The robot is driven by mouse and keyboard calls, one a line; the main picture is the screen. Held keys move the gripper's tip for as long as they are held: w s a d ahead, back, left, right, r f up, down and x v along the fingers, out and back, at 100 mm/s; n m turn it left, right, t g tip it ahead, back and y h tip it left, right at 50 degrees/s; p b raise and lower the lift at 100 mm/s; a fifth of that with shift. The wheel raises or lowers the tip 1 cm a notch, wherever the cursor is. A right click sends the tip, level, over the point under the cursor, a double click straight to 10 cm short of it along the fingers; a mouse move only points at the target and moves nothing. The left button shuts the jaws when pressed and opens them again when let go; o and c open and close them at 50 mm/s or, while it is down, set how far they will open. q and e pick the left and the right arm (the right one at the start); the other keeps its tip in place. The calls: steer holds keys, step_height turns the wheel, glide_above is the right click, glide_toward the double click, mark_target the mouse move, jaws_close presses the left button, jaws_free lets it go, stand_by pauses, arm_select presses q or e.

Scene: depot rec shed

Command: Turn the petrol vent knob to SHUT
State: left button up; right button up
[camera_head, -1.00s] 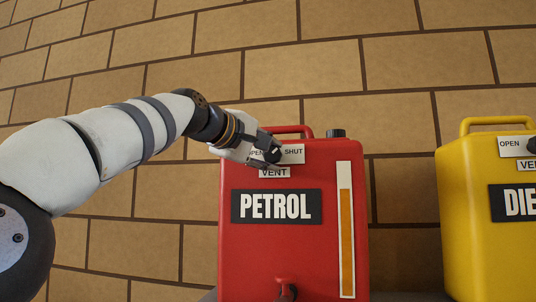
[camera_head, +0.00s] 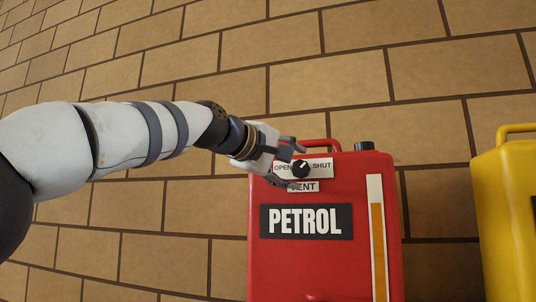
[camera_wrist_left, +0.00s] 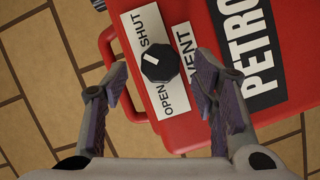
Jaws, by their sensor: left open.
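The red petrol can (camera_head: 330,255) stands against the wall, with a black PETROL label. Its black vent knob (camera_head: 301,169) is on a white plate (camera_head: 322,165) marked OPEN on the left and SHUT on the right, above a VENT label. In the left wrist view, the white mark on the knob (camera_wrist_left: 160,64) points between the can's top and the SHUT side. My left gripper (camera_head: 293,165) is open at the knob, one finger above and one below. In the wrist view the fingertips (camera_wrist_left: 160,73) lie either side of the knob with gaps. My right gripper is out of view.
A yellow can (camera_head: 507,220) stands to the right, partly cut off, with a gap between the cans. The red can's handle (camera_head: 320,144) and black cap (camera_head: 364,146) rise close to my gripper. A brick wall (camera_head: 330,75) is behind.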

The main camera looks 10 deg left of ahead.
arm_select(q)
steer(key=v, duration=1)
steer(key=shift+s, duration=0.1)
